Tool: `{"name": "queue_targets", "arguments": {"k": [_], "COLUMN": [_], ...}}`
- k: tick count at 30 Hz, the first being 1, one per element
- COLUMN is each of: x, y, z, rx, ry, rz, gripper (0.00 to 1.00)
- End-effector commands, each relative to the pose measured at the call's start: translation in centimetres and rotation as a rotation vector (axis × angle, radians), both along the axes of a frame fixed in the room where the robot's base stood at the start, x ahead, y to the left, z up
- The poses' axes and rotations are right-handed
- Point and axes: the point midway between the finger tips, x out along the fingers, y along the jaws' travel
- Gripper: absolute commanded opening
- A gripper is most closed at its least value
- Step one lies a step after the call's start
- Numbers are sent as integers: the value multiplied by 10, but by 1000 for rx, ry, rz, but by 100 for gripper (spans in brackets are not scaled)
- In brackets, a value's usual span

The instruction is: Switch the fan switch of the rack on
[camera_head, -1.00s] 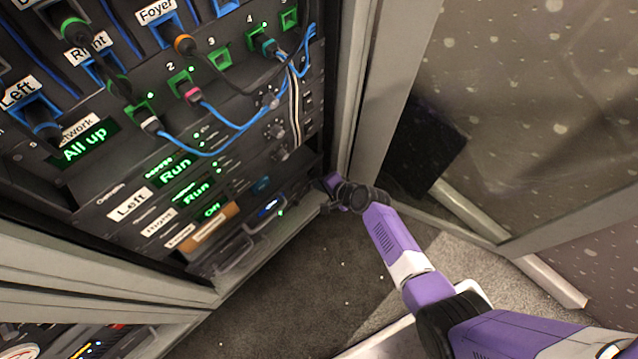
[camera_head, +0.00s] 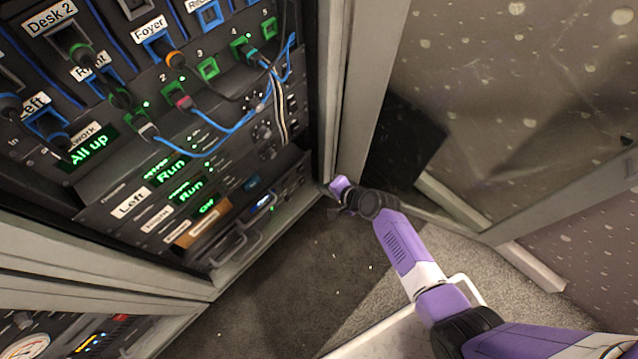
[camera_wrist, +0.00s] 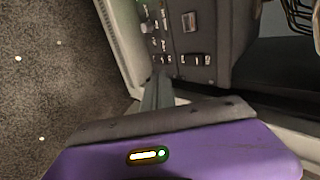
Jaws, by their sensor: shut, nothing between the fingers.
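The rack (camera_head: 230,275) stands at the left in the head view, with lit green displays and cables. Its lower panel has two displays reading "Run" and a smaller one (camera_head: 207,206) below, whose short word I cannot read surely. My gripper (camera_head: 337,208) is shut and empty, just right of the rack's lower right corner and apart from it. In the wrist view, my gripper's grey fingers (camera_wrist: 158,92) point at a dark panel with a pale-framed rocker switch (camera_wrist: 189,21) and small labelled controls (camera_wrist: 197,60). I cannot tell which is the fan switch.
A grey door frame (camera_head: 345,110) rises at the rack's right, beside a speckled glass panel (camera_head: 510,100). Blue cables (camera_head: 225,135) hang across the rack front. Carpet (camera_head: 290,290) in front of the rack is clear. Another equipment panel (camera_head: 60,335) is at lower left.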

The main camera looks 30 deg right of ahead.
Motion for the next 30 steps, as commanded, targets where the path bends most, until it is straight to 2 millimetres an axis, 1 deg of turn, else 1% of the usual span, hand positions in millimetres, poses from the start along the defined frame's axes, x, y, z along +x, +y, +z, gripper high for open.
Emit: {"name": "queue_targets", "arguments": {"k": [1, 3, 9, 30], "x": [-6, -12, -22, -24], "y": [-2, -4, -8, -8], "z": [13, 22, 35, 37], "rx": [-1, -2, -1, -3], "ry": [0, -1, 0, -1], "rz": [-1, -1, -1, 1], "gripper": [0, 0, 0, 0]}}
